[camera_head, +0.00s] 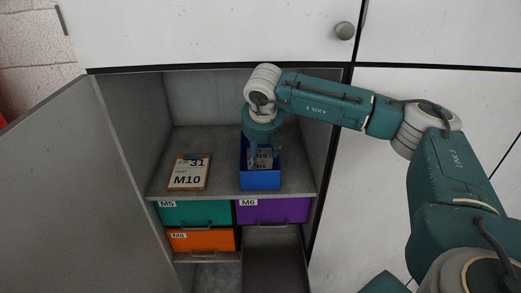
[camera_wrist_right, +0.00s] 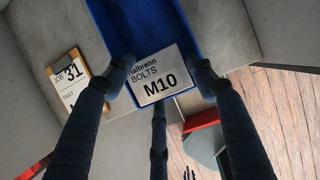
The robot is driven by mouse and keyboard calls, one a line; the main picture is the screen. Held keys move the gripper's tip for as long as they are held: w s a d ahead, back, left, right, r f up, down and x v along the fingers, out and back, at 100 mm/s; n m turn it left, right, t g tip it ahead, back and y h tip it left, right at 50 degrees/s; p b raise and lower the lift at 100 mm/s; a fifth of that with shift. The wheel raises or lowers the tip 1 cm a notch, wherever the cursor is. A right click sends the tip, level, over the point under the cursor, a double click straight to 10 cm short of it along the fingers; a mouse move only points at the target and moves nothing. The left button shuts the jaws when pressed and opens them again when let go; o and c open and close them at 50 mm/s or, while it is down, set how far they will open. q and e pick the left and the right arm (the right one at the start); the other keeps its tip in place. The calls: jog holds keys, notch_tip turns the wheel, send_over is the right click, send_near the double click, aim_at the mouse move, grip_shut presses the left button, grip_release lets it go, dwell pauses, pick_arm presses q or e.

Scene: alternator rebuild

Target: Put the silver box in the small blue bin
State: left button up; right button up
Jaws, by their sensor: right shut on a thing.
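The silver box (camera_wrist_right: 158,82), labelled "BOLTS M10", is held between the fingers of my right gripper (camera_wrist_right: 163,72). In the head view the box (camera_head: 263,157) shows within the outline of the small blue bin (camera_head: 260,181), under my right gripper (camera_head: 260,147). The blue bin, open at the top, stands on the cabinet shelf; it also shows behind the box in the wrist view (camera_wrist_right: 115,22). I cannot tell whether the box touches the bin's floor. The fingers partly hide the box's sides. My left gripper is not in view.
A job card (camera_head: 189,173) reading "31" and "M10" lies on the shelf left of the bin. Green (camera_head: 193,214), purple (camera_head: 272,211) and orange (camera_head: 200,241) drawers sit below. The cabinet door (camera_head: 70,190) is open at left. The shelf behind the card is clear.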

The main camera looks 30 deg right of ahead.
aim_at(261, 154)
jog(key=shift+w+d+f, duration=0.3)
jog(key=shift+w+f, duration=0.05)
jog(key=shift+f, duration=0.2)
jog(key=shift+s+f, duration=0.2)
jog(key=shift+f, duration=0.2)
jog(key=shift+s+a+f+b, duration=0.25)
jog(key=shift+f+b, duration=0.1)
jog(key=shift+b, duration=0.45)
jog(key=o, duration=1.1)
jog(key=shift+o, duration=0.6)
jog(key=shift+w, duration=0.1)
jog(key=shift+w+d+f, duration=0.25)
jog(key=shift+w+f, duration=0.05)
jog(key=shift+w, duration=0.25)
jog(key=shift+d+r, duration=0.1)
jog(key=shift+r, duration=0.1)
jog(key=shift+s+r+p, duration=0.15)
jog(key=shift+r+p, duration=0.2)
jog(key=shift+p, duration=0.05)
jog(key=shift+r+p, duration=0.75)
jog(key=shift+s+a+b, duration=0.25)
jog(key=shift+a+b, duration=0.1)
jog(key=shift+b, duration=0.85)
jog(key=s+a+b, duration=0.3)
jog(key=s+a, duration=0.2)
jog(key=s, duration=0.5)
jog(key=shift+a+r, duration=0.25)
jog(key=shift+a, duration=0.05)
